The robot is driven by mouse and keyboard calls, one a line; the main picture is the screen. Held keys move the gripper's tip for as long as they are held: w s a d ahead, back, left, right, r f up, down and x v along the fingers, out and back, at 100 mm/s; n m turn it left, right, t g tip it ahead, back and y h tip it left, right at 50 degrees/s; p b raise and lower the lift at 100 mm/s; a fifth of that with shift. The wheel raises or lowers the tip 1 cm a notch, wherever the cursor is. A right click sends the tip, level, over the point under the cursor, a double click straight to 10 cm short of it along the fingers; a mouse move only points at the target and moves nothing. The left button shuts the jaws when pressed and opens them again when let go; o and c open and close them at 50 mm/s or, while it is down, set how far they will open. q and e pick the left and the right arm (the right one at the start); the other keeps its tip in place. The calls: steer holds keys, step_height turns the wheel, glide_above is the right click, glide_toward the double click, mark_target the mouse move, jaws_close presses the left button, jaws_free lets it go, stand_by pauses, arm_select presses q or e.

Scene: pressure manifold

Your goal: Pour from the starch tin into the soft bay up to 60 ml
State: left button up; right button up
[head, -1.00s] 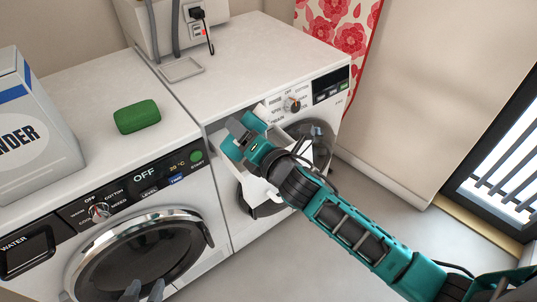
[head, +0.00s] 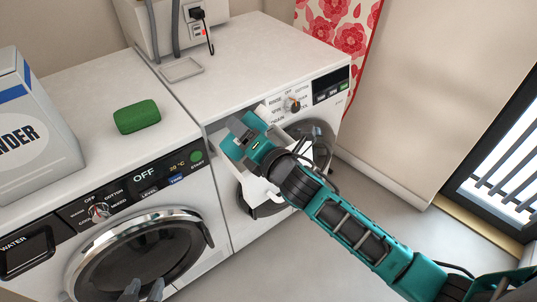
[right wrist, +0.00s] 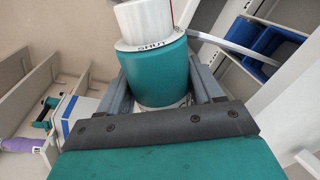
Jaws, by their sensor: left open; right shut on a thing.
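The starch tin (head: 255,122), a teal cylinder with a white top, is held by my right gripper (head: 246,137) at the pulled-out drawer (head: 255,187) of the right-hand washing machine. In the right wrist view the tin (right wrist: 158,72) sits between the two grey fingers, and its collar lettering seems to read SHUT. Blue drawer compartments (right wrist: 262,50) show beside it at the right. Which one is the soft bay, and its level, I cannot tell. No poured stream is visible. My left gripper (head: 141,291) is open and empty at the bottom edge, before the left machine's door.
A green soap bar (head: 137,116) and a large detergent box (head: 32,128) stand on the left machine. A shallow grey tray (head: 180,69) lies on the right machine's top, which is otherwise mostly clear. The floor (head: 300,250) at the front right is free.

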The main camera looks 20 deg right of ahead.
steer(key=shift+m, duration=0.4)
stand_by(1.0)
steer(key=shift+f+m+y+b, duration=0.2)
steer(key=shift+m+y+b, duration=0.1)
steer(key=shift+m+b, duration=0.1)
stand_by(1.3)
steer(key=shift+r+n+p, duration=0.55)
steer(key=shift+n+p, duration=0.05)
steer(key=shift+p, duration=0.1)
steer(key=shift+f+n, duration=0.3)
steer(key=shift+n, duration=0.4)
steer(key=shift+r+n+h, duration=0.1)
steer(key=shift+n+h, duration=0.3)
